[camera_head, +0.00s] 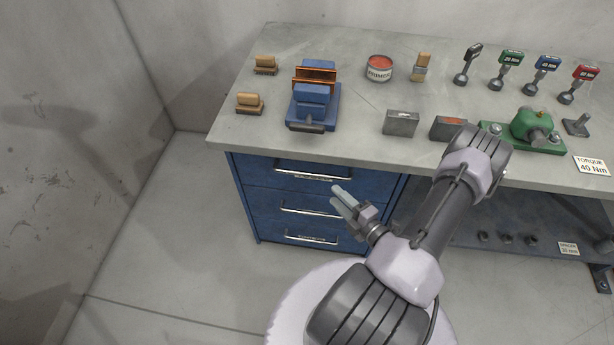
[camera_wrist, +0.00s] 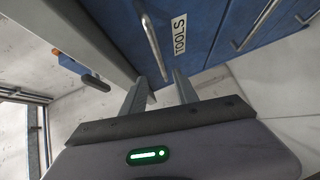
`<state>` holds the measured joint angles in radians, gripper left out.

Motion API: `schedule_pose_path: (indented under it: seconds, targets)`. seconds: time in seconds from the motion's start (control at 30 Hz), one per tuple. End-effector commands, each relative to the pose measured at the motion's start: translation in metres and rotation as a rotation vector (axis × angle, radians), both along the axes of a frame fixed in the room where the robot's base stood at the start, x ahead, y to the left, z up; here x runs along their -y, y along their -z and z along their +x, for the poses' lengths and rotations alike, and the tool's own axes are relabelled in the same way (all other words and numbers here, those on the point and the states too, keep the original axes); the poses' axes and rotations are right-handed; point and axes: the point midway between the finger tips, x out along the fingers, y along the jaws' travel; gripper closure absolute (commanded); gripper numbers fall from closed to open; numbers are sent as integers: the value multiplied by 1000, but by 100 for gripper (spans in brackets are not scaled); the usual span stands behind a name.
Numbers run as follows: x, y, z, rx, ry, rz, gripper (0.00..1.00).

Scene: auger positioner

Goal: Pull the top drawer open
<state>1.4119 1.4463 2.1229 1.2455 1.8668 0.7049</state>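The blue drawer unit has three stacked drawers under the workbench. The top drawer (camera_head: 262,168) looks shut, flush with those below. Its silver bar handle (camera_head: 312,169) also shows in the wrist view (camera_wrist: 151,38), beside a white "TOOLS" label (camera_wrist: 180,34). My gripper (camera_head: 337,196) is open and empty, in front of the drawer unit near its right side, a little below and right of the top handle in the head view. In the wrist view the two fingers (camera_wrist: 161,82) point at the drawer front, and one end of the handle appears between them. Contact cannot be told.
The workbench top (camera_head: 350,148) overhangs the drawers; its edge runs close by in the wrist view. A blue vise (camera_head: 312,105), a red tin (camera_head: 379,68) and a green clamp device (camera_head: 531,128) stand on it. The floor (camera_head: 180,240) left of the drawers is clear.

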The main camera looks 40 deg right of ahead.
Motion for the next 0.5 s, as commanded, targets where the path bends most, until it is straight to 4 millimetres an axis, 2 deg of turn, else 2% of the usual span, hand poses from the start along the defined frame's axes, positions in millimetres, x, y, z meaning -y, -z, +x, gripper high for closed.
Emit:
schedule_pose_path:
  seconds: [0.1, 0.3, 0.5]
  targets:
    - [0, 9, 37, 1, -12, -5, 64]
    - [4, 15, 89, 2, -10, -6, 64]
    - [6, 17, 118, 1, -8, -5, 64]
